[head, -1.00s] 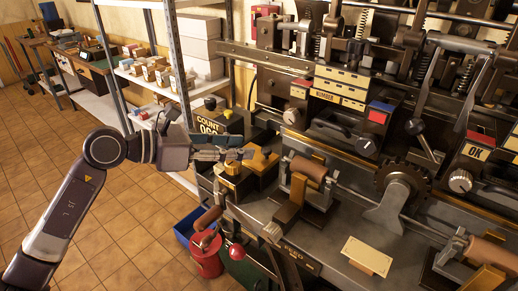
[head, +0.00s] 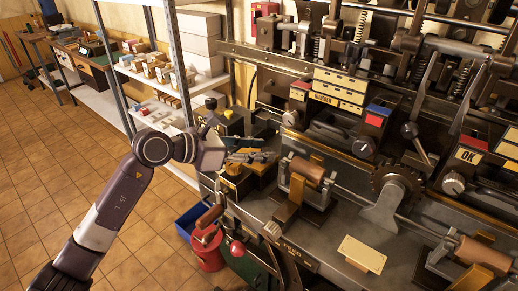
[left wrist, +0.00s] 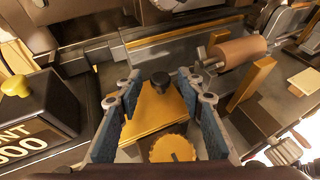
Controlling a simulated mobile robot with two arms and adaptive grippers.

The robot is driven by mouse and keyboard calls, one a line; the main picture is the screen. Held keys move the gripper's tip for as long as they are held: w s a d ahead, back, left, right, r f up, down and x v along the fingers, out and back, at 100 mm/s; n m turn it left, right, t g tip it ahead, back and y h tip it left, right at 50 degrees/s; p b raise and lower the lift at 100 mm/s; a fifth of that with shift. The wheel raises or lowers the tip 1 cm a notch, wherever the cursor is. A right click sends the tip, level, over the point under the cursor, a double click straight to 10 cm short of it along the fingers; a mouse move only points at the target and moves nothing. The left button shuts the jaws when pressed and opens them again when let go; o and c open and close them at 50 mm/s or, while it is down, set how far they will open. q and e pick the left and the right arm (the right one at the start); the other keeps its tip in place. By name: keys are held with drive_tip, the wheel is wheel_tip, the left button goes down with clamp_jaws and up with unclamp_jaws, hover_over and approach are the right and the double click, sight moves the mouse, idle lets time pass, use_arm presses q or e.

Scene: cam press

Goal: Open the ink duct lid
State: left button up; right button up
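The ink duct lid appears to be the brass plate (left wrist: 150,118) with a small black knob (left wrist: 160,79), in the middle of the left wrist view. A round knurled brass knob (left wrist: 172,150) sits at its near edge and also shows in the head view (head: 231,170). My left gripper (head: 257,156) reaches over the brass parts at the press's left end and hides much of the lid there. In the left wrist view its blue-padded fingers are apart, one on each side of the plate and black knob. Contact cannot be told. My right gripper is not in view.
A dark counter box (left wrist: 42,110) with a yellow knob stands left of the fingers. A copper-coloured roller (left wrist: 236,51) and brass bracket lie to their right. A shelf rack (head: 180,70) stands behind my left arm. A red can (head: 207,250) is below the press edge.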

use_arm(q)
clamp_jaws()
idle(0.3)
drive_tip(key=n+h+b, duration=0.1)
drive_tip(key=a+r+b, duration=0.1)
drive_tip(key=shift+w+r+n+h+b, duration=0.2)
drive_tip(key=shift+w+n+h+b, duration=0.15)
drive_tip(key=shift+n+h+b, duration=0.05)
drive_tip(key=shift+w+a+r+n+g+h+b, duration=0.15)
drive_tip(key=shift+w+a+r+n+h+b, duration=0.15)
drive_tip(key=shift+a+r+n+h+b, duration=0.35)
drive_tip(key=shift+w+a+r+n+g+h+b, duration=0.15)
drive_tip(key=shift+w+a+r+n+h+b, duration=0.25)
drive_tip(key=shift+n+b, duration=0.4)
drive_tip(key=shift+o, duration=0.2)
unclamp_jaws()
